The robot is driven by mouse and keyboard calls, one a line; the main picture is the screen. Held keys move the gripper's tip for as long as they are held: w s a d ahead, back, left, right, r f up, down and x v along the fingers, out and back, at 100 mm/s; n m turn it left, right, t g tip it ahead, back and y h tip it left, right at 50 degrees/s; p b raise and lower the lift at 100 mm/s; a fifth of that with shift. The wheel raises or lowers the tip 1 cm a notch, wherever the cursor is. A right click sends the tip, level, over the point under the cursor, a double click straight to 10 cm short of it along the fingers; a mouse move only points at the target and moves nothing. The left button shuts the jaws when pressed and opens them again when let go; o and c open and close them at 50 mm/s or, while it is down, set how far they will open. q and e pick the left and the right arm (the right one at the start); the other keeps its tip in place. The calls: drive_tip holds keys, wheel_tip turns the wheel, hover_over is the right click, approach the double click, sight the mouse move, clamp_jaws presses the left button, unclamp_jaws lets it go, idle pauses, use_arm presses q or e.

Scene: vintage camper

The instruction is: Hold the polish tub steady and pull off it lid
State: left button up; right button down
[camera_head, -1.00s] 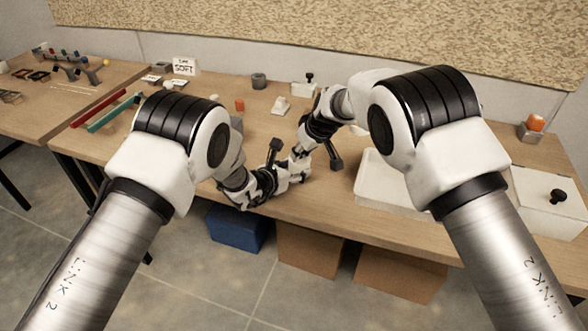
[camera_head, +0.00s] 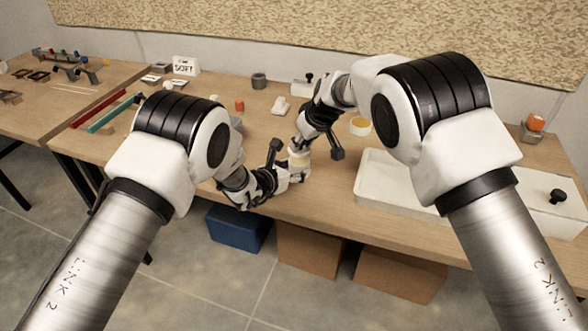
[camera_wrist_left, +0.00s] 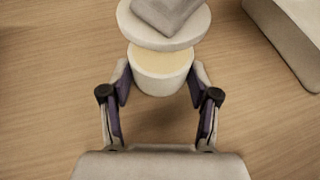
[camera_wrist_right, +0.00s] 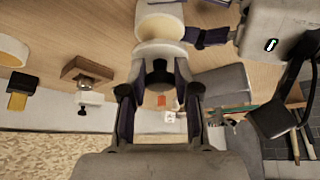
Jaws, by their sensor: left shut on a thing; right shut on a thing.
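The polish tub (camera_wrist_left: 160,82) is a small pale cylinder. In the left wrist view it stands upright between the fingertips of my left gripper (camera_wrist_left: 161,72), which is shut on its sides. Its yellowish top surface shows. The lid (camera_wrist_left: 130,24), a white disc, is lifted off the tub and overlaps its far edge in that view. My right gripper (camera_wrist_right: 160,82) is shut on the lid, whose pale edge (camera_wrist_right: 160,49) shows between its fingers and the tub (camera_wrist_right: 158,22). In the head view the tub (camera_head: 299,160) is small, between my two grippers.
A white tray (camera_head: 372,190) lies to the right, with a round yellow-topped container (camera_head: 360,126) behind it. An orange item (camera_head: 239,104) and a white item (camera_head: 281,106) stand farther back. Bare wood lies left of my grippers.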

drive_tip(key=shift+r, duration=2)
use_arm(q)
drive_tip(key=o, duration=1.4)
drive_tip(key=shift+f, duration=0.1)
drive_tip(key=v, duration=1.2)
